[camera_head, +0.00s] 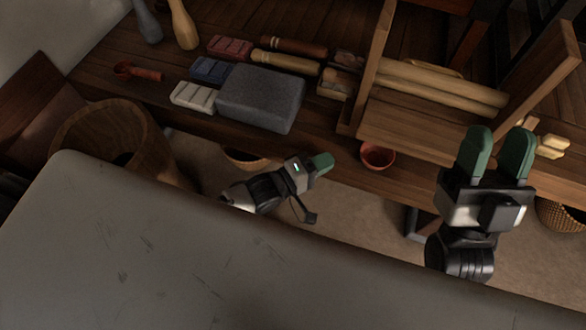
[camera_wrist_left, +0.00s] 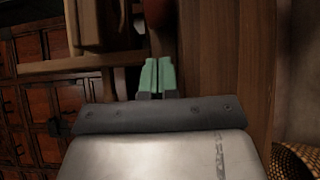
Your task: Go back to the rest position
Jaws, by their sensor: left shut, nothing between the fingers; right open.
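My left gripper (camera_head: 322,164) is in the middle of the head view, in front of the table's near edge, with its green fingers together and nothing between them. Its shut green fingers also show in the left wrist view (camera_wrist_left: 157,76). My right gripper (camera_head: 497,150) is at the right of the head view, its two green fingers pointing up and apart, with nothing seen between them. It is in front of the wooden rack (camera_head: 420,122).
A wooden table (camera_head: 120,80) holds a grey stone block (camera_head: 260,97), several coloured bars, wooden rollers (camera_head: 285,63) and a small reddish bowl (camera_head: 377,156) near its front edge. A wooden bucket (camera_head: 150,150) stands at the left. A woven basket (camera_head: 562,215) is low at the right.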

